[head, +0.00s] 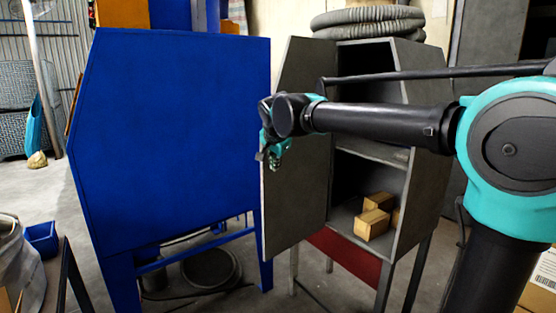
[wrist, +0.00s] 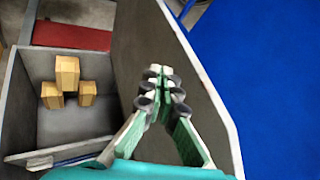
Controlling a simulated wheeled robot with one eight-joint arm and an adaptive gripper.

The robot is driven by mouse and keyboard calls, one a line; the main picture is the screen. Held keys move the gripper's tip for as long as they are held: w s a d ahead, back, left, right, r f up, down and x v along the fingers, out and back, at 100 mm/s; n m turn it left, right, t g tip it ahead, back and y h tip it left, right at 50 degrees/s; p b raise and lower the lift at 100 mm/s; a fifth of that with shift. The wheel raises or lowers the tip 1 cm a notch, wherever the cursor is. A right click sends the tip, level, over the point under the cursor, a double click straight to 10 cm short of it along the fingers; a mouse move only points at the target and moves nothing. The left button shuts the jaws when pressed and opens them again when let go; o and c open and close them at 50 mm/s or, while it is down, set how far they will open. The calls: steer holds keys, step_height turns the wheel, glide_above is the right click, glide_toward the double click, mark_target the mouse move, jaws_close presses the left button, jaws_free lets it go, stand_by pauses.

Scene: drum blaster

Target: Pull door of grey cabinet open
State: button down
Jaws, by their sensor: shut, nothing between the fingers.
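The grey cabinet (head: 420,190) stands right of centre in the head view. Its door (head: 295,190) stands open, swung out to the left, and the inside shows. In the wrist view the door (wrist: 205,110) is a grey panel running between the cabinet interior (wrist: 75,125) and something blue. My gripper (head: 272,155) is at the door's outer edge in the head view. In the wrist view its green fingers (wrist: 160,88) are shut with nothing between them and overlap the door's inner face. I cannot tell whether they touch it.
A large blue cabinet (head: 170,140) stands close to the left of the door; it also shows in the wrist view (wrist: 265,70). Several wooden blocks (head: 373,216) lie inside the grey cabinet. A coiled grey hose (head: 367,22) lies on top. Open floor shows at far left.

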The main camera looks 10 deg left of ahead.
steer(key=shift+w+a, duration=0.8)
steer(key=shift+a, duration=0.2)
steer(key=shift+w+a, duration=0.1)
steer(key=shift+a, duration=0.1)
steer(key=w+a+m+h, duration=0.3)
steer(key=w+a+m, duration=0.2)
steer(key=w+a, duration=0.6)
steer(key=shift+w, duration=0.15)
